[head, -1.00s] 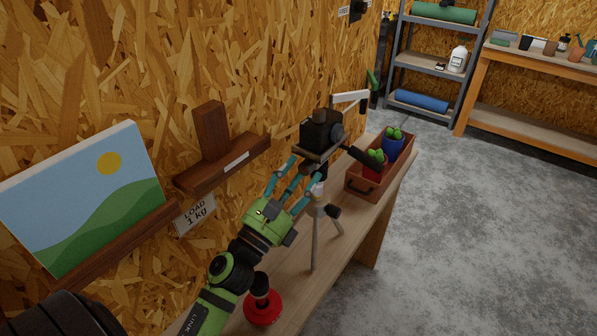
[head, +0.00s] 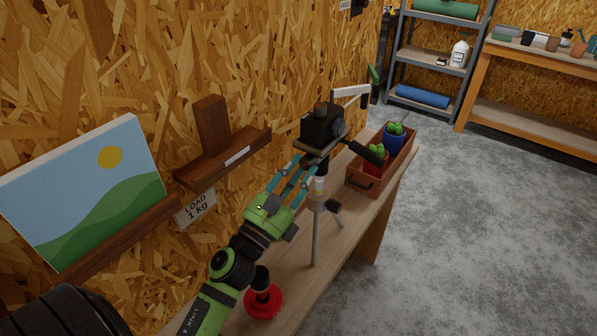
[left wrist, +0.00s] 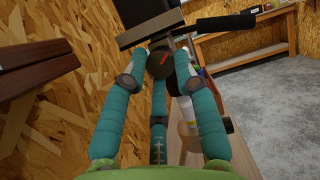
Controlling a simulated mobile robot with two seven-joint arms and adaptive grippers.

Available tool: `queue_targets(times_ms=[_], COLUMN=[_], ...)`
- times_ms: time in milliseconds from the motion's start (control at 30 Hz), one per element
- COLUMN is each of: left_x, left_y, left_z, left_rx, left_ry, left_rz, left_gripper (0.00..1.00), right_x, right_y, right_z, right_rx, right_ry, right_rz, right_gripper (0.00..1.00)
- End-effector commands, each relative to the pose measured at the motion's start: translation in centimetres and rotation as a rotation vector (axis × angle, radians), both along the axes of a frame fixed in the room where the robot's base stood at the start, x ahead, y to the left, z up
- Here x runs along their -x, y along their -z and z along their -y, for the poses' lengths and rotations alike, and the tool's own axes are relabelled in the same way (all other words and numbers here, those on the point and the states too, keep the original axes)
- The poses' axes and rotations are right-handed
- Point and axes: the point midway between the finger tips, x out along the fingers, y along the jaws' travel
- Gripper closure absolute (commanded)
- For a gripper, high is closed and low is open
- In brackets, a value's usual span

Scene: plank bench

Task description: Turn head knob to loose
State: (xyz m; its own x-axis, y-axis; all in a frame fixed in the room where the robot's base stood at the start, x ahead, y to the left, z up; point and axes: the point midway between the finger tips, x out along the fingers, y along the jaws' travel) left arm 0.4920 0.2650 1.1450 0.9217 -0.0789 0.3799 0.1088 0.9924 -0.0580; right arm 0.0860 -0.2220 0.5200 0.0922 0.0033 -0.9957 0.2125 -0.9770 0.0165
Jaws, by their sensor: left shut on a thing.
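A black camera (head: 322,124) sits on the head of a grey tripod (head: 316,235) on the plank bench (head: 300,262). A dark handle (head: 365,150) sticks out from the head to the right. The dark round head knob (left wrist: 160,66), with a red mark on its face, shows under the head plate (left wrist: 150,32) in the left wrist view. My left gripper (head: 311,164) has its teal fingers closed around this knob. In the head view the fingers and plate hide the knob. My right gripper is in neither view.
A brown tray (head: 369,186) with potted cacti stands behind the tripod on the bench. A red-based object (head: 263,301) stands under my left arm. A wall shelf (head: 222,160) and a landscape picture (head: 85,200) are at left. The floor at right is clear.

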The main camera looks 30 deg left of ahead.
Motion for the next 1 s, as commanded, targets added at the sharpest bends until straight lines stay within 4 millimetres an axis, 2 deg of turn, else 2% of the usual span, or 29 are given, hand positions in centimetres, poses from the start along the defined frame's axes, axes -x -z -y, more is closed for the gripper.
queue_targets(times_ms=[367,1000], left_x=[0.0,0.1], left_y=[-0.5,-0.9], left_z=[0.2,0.5], left_rx=[0.105,0.527], left_ry=[0.003,0.003], left_rz=[0.004,-0.027], left_gripper=[1.00,1.00], right_x=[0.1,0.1], right_y=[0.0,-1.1], right_z=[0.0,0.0], right_rx=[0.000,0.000], right_ry=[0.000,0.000], right_rz=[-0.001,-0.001], right_gripper=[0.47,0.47])
